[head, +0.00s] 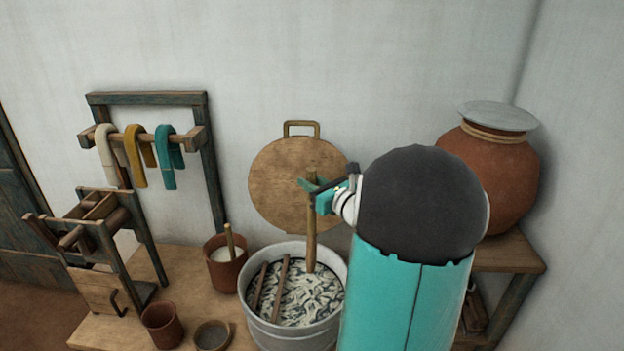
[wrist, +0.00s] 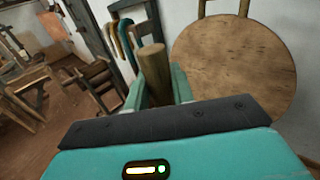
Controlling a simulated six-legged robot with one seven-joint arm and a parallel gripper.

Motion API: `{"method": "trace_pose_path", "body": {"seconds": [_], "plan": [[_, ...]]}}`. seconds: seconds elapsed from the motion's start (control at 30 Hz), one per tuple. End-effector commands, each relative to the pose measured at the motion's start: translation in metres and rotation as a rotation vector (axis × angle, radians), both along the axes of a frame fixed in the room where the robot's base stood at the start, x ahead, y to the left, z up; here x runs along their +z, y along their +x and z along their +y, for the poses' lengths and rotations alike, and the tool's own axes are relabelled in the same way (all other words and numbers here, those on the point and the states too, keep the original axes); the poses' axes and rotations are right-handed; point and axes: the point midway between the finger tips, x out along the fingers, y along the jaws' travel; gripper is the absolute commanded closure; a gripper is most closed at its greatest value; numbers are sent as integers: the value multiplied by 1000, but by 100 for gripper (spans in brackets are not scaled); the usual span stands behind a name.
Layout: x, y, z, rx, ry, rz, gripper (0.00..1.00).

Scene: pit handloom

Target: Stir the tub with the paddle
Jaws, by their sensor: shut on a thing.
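The tub (head: 337,283) is a round grey metal vessel on the wooden table, filled with pale, tangled strands in dark liquid. The paddle (head: 311,235) is a wooden shaft standing nearly upright, its lower end down among the strands near the tub's back right. My gripper (head: 312,186) is shut on the upper shaft, above the tub's rim. In the wrist view, the paddle's round top (wrist: 152,58) stands up between the teal fingers. The paddle's lower end is hidden in the tub, and my arm covers part of the tub's right side.
Two brown sticks (head: 281,285) lie in the tub's left side. A round wooden lid (head: 275,190) leans on the wall behind. A brown pot with a stick (head: 224,272), a cup (head: 162,325) and a small bowl (head: 212,335) stand left. A large clay jar (head: 500,180) stands right.

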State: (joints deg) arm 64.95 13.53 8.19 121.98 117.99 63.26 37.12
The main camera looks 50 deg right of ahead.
Motion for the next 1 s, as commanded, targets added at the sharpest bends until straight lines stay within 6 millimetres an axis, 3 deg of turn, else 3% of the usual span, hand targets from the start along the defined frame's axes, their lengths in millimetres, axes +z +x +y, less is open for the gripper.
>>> {"method": "trace_pose_path", "body": {"seconds": [1.0], "plan": [[-108, 0, -2, -3, 2, 2, 99]]}}
